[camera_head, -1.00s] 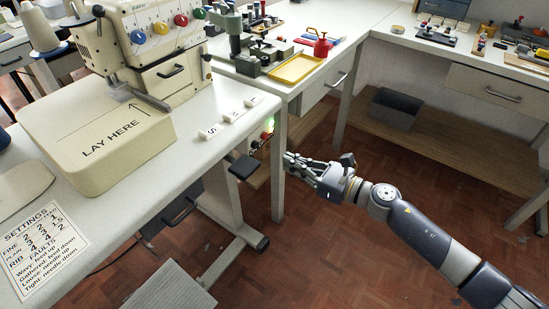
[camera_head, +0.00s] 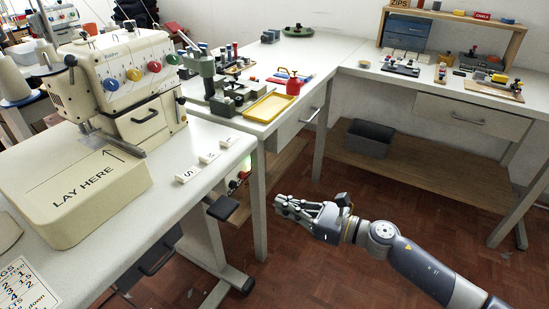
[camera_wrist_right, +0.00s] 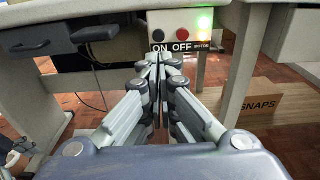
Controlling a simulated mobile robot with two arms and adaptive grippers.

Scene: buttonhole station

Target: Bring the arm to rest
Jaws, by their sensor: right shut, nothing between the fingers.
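My right arm reaches in from the lower right in the head view. Its gripper (camera_head: 283,206) is shut and empty, held in the air over the red-brown floor, to the right of the table's switch box (camera_head: 240,174). In the right wrist view the closed fingers (camera_wrist_right: 160,62) point at the switch box (camera_wrist_right: 181,30). A gap shows between the fingers and the box in the head view. My left gripper is not in view.
The sewing machine (camera_head: 121,85) and cream LAY HERE block (camera_head: 72,196) stand on the left table. A yellow tray (camera_head: 269,107) and red can (camera_head: 292,84) are on the table behind. A grey bin (camera_head: 369,138) sits on the low shelf. The floor around my gripper is clear.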

